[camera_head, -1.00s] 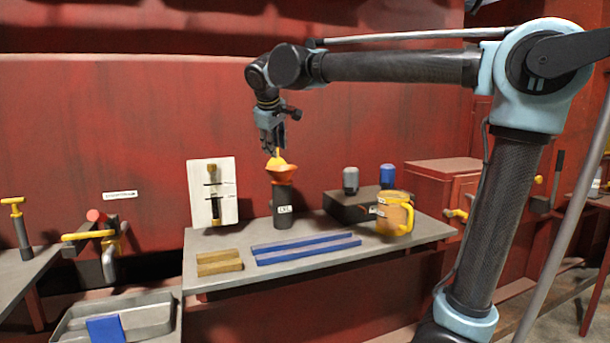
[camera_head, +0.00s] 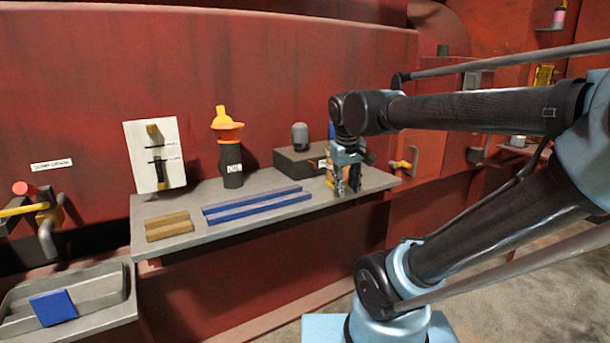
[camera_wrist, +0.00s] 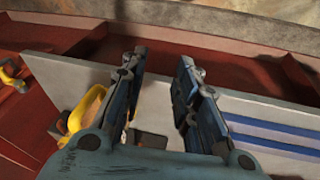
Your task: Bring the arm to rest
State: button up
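My gripper (camera_head: 347,186) hangs from my arm in front of the right end of the grey shelf (camera_head: 225,193). In the wrist view my gripper (camera_wrist: 160,75) has its two fingers well apart, with nothing between them but the view of the shelf. A yellow-handled jug (camera_wrist: 85,110) shows beside the left finger; in the head view it is mostly hidden behind my gripper. An orange funnel (camera_head: 227,131) with a yellow piece (camera_head: 222,114) in it sits on a black labelled cylinder (camera_head: 231,164), away to the left of my gripper.
Blue bars (camera_head: 257,206) and brown blocks (camera_head: 168,225) lie on the shelf. A dark box (camera_head: 297,162) carries a grey-capped item (camera_head: 300,136). A white board (camera_head: 154,157) leans behind. A grey tray (camera_head: 95,291) holds a blue piece (camera_head: 53,307). Yellow valve handles stick out at both sides.

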jog(key=s+d+f+m+g, duration=0.1)
jog(key=s+d+f+m, duration=0.3)
jog(key=s+f, duration=0.7)
notch_tip(320, 180, down, 4)
jog(key=d, duration=0.2)
jog(key=shift+s+d+y, duration=0.4)
